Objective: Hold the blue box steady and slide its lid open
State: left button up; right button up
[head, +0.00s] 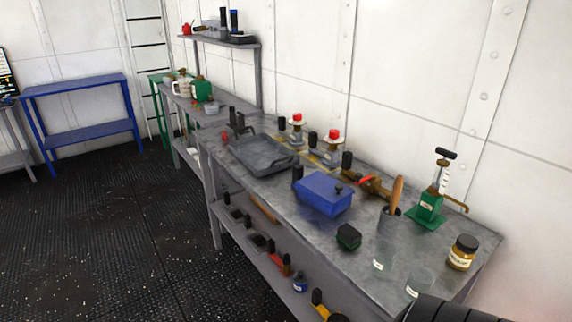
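The blue box (318,203) stands on the grey metal workbench (292,213), near the middle of its length. No gripper touches the box. Neither of my grippers is in view. A black rounded part at the bottom right edge looks like one of my arm links, with no fingers showing.
A grey tray (262,153) lies left of the box. A dark green block (348,237) sits in front, and a dark cup with a wooden handle (388,220) stands to the right. A green pump (428,207), clear glasses (382,260) and an amber jar (462,252) stand farther right.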

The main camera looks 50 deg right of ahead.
aim_at(330, 189)
jog(key=i+z, duration=0.35)
jog(key=i+j+z, duration=0.15)
jog(key=i+z, duration=0.2)
jog(key=i+j+z, duration=0.2)
jog(key=i+z, duration=0.45)
jog(key=z, duration=0.2)
jog(key=i+j+z, duration=0.2)
jog(key=z, duration=0.25)
jog(key=i+j+z, duration=0.25)
jog(key=z, duration=0.25)
jog(key=i+j+z, duration=0.2)
jog(key=j+z, duration=0.25)
jog(key=i+j+z, duration=0.15)
jog(key=z, duration=0.35)
jog(key=j, duration=0.1)
